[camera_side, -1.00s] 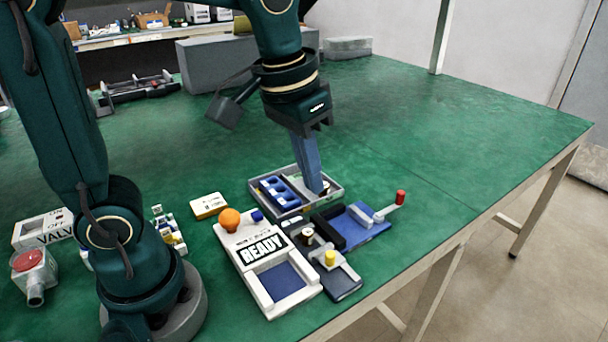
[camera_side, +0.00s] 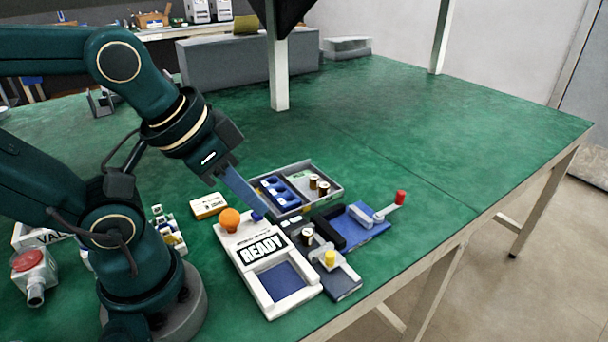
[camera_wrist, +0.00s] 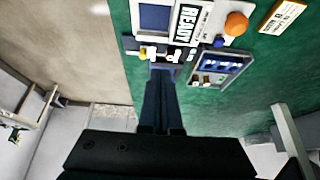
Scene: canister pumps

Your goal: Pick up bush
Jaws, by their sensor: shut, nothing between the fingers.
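Two small brown-and-pale bushes, one (camera_side: 313,181) and another (camera_side: 323,188), stand upright in the right part of a grey tray (camera_side: 338,192). A similar bush (camera_side: 306,237) sits on the dark fixture (camera_side: 345,287) beside the READY panel (camera_side: 263,247). My gripper (camera_side: 264,212) is shut and empty, slanting down with its tips near the panel's back corner and the tray's left end. In the wrist view, the long fingers (camera_wrist: 162,75) point toward the fixture, and the tray (camera_wrist: 238,64) lies to their right. Bush details are too small to tell there.
An orange knob (camera_side: 229,220) and a blue button (camera_side: 257,215) stand on the panel close to my fingertips. A red-knobbed lever (camera_side: 400,197) rises from the blue fixture (camera_side: 368,232). A small labelled box (camera_side: 208,206) lies left. The right side of the green table is clear.

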